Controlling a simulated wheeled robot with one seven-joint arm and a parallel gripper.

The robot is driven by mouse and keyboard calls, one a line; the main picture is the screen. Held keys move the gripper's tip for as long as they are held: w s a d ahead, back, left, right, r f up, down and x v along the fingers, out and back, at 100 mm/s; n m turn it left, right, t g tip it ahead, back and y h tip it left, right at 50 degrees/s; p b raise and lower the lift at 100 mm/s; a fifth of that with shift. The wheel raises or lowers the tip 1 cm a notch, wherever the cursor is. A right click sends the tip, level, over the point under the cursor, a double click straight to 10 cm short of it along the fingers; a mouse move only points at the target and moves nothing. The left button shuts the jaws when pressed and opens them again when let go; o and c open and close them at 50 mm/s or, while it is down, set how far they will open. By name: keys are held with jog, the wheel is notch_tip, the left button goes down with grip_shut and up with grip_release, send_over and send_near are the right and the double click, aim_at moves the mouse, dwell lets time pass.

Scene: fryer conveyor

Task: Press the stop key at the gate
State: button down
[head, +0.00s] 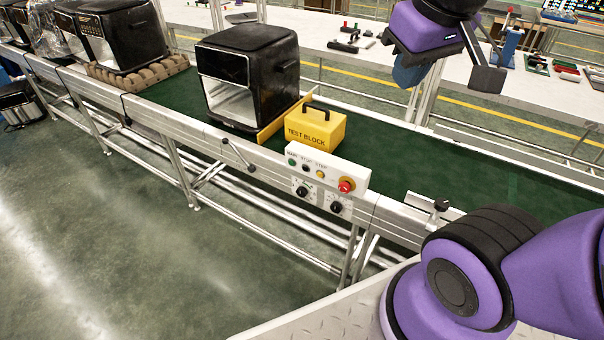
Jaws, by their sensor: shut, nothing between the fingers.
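A white control box (326,170) is fixed to the near rail of the conveyor. Its small lettering seems to read STOP over the middle, dark key (305,168), between a green key (292,162) and a yellow key (319,174). A red mushroom button (346,185) sits at the box's right end. A thin yellow gate plate (272,130) stands across the belt, left of the yellow test block (316,127). My gripper (487,80) is at the upper right, well above and right of the box, shut and empty, touching nothing.
A black air fryer (250,75) stands on the green belt (480,172) against the gate's left side. More fryers (125,35) stand upstream. A metal clamp (432,205) projects from the rail. The belt right of the block is clear.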

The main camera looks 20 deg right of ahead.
aim_at(305, 169)
jog(key=w+a+f+n+g+h, duration=0.1)
jog(key=w+f+n+g+h, duration=0.3)
jog(key=w+f, duration=0.55)
jog(key=w+a+f+n+g+h, duration=0.1)
jog(key=w+a+f+n+h, duration=0.1)
jog(key=w+f+n+h, duration=0.6)
jog(key=w+a+f+n+t, duration=0.2)
jog(key=a+f+n+t, duration=0.1)
jog(key=f, duration=0.7)
jog(key=w+a+f+n+t+h, duration=0.1)
jog(key=f+n+t, duration=0.4)
jog(key=f, duration=0.5)
jog(key=w+a+f+n+t, duration=0.3)
jog(key=a+f, duration=0.3)
jog(key=f, duration=0.4)
jog(key=shift+w+n+t+h, duration=0.3)
jog(key=shift+n+t, duration=0.2)
jog(key=shift+n, duration=0.4)
jog(key=shift+f, duration=0.1)
jog(key=x, duration=1.3)
jog(key=shift+w+d, duration=0.25)
jog(key=shift+d, duration=0.05)
